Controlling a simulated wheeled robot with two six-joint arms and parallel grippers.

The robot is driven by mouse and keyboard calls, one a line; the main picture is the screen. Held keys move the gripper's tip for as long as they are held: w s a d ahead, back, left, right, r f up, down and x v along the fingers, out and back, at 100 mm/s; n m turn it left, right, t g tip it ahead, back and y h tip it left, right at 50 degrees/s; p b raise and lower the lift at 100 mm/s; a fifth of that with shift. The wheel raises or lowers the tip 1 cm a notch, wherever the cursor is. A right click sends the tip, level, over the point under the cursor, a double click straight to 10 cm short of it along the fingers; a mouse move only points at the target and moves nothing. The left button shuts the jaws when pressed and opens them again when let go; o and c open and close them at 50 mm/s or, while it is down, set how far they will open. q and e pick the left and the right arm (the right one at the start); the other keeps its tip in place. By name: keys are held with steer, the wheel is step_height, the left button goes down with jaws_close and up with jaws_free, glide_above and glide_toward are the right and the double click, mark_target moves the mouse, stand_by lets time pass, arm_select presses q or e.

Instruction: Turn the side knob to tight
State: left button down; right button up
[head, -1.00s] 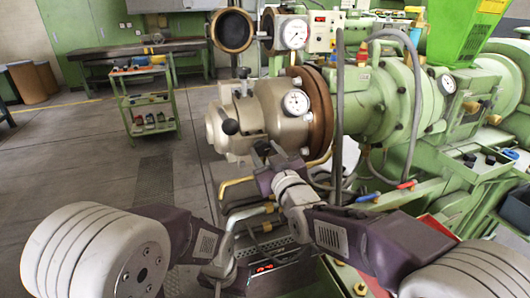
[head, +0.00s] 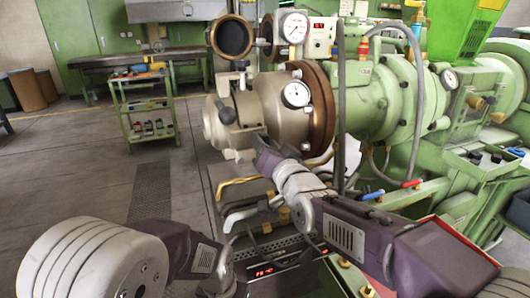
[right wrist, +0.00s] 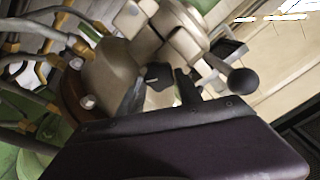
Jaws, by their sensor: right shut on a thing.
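The extruder's metal head (head: 232,120) stands in the middle of the head view, with a brown flange ring (head: 322,108) behind it. My right gripper (head: 260,140) is at the lower front side of this head. In the right wrist view my right gripper (right wrist: 161,92) has its two dark fingers on either side of a small dark knob (right wrist: 158,73), which I take for the side knob, and is shut on it. The fingers hide part of it, and the gripper covers it in the head view. My left gripper is out of view; only its arm shows at lower left.
A black ball-ended lever (right wrist: 243,80) sticks out close beside my right gripper. Hoses and pipes crowd the right. Open floor and a green tool cart (head: 149,108) lie left.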

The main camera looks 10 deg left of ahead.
steer(key=shift+d+f+m+b, duration=0.1)
steer(key=shift+f+m+b, duration=0.05)
steer(key=shift+m+b, duration=2.3)
steer(key=shift+f+m+b, duration=0.1)
steer(key=shift+m+b, duration=1.5)
steer(key=shift+m, duration=1.65)
steer(key=o, duration=1.4)
steer(key=shift+c, duration=0.2)
